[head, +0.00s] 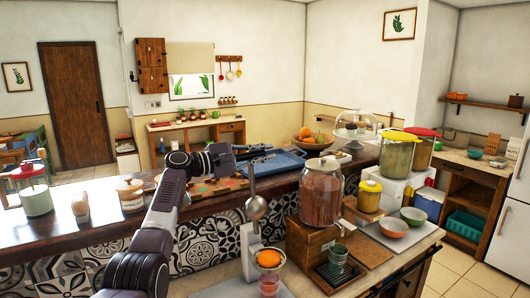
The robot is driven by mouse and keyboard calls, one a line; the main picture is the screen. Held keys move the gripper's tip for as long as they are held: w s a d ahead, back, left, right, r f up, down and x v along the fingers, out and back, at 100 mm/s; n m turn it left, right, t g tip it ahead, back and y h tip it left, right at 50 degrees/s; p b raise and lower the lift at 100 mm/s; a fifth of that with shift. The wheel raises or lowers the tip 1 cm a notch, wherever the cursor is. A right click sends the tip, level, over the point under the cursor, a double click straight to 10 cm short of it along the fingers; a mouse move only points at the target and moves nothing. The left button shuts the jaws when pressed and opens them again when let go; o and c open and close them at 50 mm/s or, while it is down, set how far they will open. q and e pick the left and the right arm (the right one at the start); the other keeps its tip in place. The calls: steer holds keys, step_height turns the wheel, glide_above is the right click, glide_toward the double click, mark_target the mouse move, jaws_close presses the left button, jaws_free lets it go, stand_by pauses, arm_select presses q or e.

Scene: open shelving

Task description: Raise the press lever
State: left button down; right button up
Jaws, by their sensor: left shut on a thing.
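The press (256,229) stands on the near counter, with a grey stand, a round metal head and an orange half (268,259) below it. A glass (268,283) sits under the orange half. The press lever (251,180) is a grey bar that rises from the head and points up. My left gripper (262,153) reaches in from the left and is shut at the upper end of the lever. The fingers are small and dark, and the exact contact is hard to see. My right gripper is not in view.
A large drink jar (321,195) stands on a wooden box (302,244) just right of the press.

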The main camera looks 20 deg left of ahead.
arm_select(q)
steer(key=shift+w+a+f+y, duration=0.15)
steer(key=shift+a+f+y, duration=0.15)
steer(key=shift+a, duration=0.3)
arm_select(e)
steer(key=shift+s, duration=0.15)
arm_select(q)
steer(key=c, duration=1.9)
jaws_free()
steer(key=shift+o, duration=0.4)
steer(key=shift+w+f, duration=0.1)
steer(key=shift+f, duration=0.05)
steer(key=shift+s+a+f, duration=0.1)
steer(key=shift+s+a, duration=0.3)
steer(key=shift+s, duration=0.05)
steer(key=r+v, duration=0.1)
steer(key=v, duration=0.9)
steer(key=shift+s, duration=0.45)
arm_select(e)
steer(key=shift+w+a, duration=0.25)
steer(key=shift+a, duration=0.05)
